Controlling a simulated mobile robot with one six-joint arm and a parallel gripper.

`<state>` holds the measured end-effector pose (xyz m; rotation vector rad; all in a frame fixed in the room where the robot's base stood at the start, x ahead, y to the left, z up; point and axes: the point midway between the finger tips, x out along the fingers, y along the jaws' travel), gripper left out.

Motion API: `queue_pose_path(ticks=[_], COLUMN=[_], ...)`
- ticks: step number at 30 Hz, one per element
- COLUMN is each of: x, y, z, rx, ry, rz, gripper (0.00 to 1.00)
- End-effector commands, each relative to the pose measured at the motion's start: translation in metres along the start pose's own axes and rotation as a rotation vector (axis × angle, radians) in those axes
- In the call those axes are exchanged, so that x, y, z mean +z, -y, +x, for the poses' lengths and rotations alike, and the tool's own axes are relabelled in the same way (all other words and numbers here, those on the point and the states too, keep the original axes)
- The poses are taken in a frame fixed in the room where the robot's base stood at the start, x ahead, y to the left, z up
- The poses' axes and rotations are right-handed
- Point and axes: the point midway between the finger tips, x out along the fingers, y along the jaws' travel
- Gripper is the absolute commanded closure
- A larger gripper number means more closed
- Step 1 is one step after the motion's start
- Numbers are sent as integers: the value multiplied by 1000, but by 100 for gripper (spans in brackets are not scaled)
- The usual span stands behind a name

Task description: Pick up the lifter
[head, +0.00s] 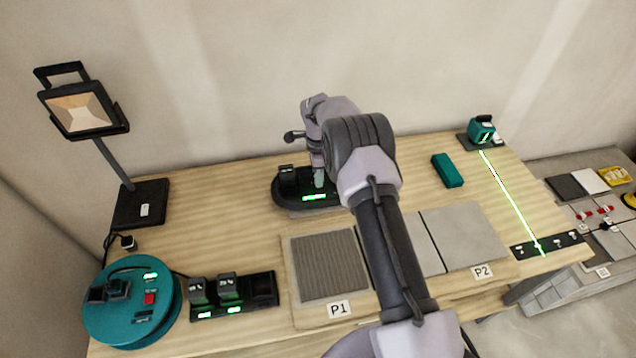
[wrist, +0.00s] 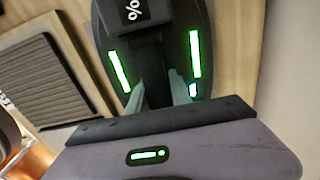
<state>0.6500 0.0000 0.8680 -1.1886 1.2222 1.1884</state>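The lifter (head: 290,188) appears to be the dark, oval-based device with a green light strip, standing at the back middle of the wooden table. In the wrist view the lifter (wrist: 207,30) fills the upper middle, with two green light bars and a black block marked "%". My gripper (head: 319,178) is down over it. In the wrist view the two pale fingers of my gripper (wrist: 158,95) lie on either side of its dark middle bar. Whether they press on the bar cannot be told. My wrist partly hides the lifter in the head view.
A ribbed tile (head: 330,266) marked P1 and grey tiles (head: 463,232) by P2 lie in front. A work lamp (head: 140,202), teal reel (head: 128,325) and battery dock (head: 262,289) are left. A teal block (head: 447,170) and laser level (head: 481,130) are right.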

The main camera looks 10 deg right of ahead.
Motion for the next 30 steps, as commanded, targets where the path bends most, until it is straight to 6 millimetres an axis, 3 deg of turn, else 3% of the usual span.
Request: queue_pose_path(ticks=[1, 3, 17, 30], x=[0, 0, 0, 0], y=[0, 0, 1, -4], z=[0, 0, -5, -44], rx=[0, 0, -3, -2], ry=[0, 0, 0, 0], rz=[0, 0, 0, -1], gripper=[86, 100, 100, 100])
